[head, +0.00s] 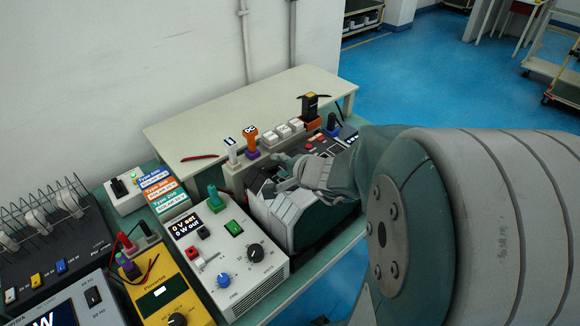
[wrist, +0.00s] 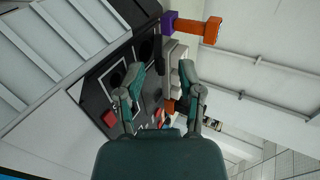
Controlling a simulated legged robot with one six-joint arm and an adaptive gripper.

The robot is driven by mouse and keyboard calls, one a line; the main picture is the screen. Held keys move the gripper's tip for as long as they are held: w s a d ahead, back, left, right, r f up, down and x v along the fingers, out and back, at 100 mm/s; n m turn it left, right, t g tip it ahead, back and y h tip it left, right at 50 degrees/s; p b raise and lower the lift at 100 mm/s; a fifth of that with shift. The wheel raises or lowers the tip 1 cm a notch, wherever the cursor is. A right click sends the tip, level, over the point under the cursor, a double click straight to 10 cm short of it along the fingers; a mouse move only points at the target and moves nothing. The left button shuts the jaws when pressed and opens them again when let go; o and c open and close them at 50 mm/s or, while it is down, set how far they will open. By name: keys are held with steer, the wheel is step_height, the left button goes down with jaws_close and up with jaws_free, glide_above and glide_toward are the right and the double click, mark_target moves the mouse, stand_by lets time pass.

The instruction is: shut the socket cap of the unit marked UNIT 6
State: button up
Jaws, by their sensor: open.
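No marking reading UNIT 6 is legible in either view, and I cannot tell which part is its socket cap. My gripper (head: 283,172) is over the dark panel of a grey-white unit (head: 297,220) in the head view. In the wrist view my gripper (wrist: 163,75) is open, its two fingers apart with nothing clearly held. My arm and gripper hide much of this panel in the head view.
A white supply box (head: 225,255) and a yellow meter (head: 163,293) stand left. The pale bench top (head: 215,115) behind is mostly clear.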

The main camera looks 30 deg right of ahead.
steer(key=shift+v, duration=3.3)
steer(key=c, duration=0.3)
steer(key=shift+w+a+r+n, duration=0.15)
steer(key=shift+w+r+n, duration=0.15)
steer(key=shift+n, duration=0.1)
jaws_close()
steer(key=w+a+r+n+g+h, duration=0.1)
steer(key=w+r+n+g, duration=0.4)
steer(key=r+n+g, duration=0.85)
steer(key=n+t, duration=0.4)
steer(key=t, duration=0.1)
glide_above(271, 164)
steer(key=shift+h, duration=0.3)
step_height(271, 164, down, 12)
steer(key=shift+r, duration=0.1)
steer(key=shift+s+d+f, duration=0.1)
steer(key=shift+s+f, duration=0.25)
steer(key=shift+f, duration=0.2)
steer(key=shift+s+d+f, duration=0.1)
steer(key=shift+s+f, duration=0.2)
steer(key=shift+f, duration=0.3)
steer(key=shift+s+f, duration=0.25)
steer(key=shift+f, duration=0.3)
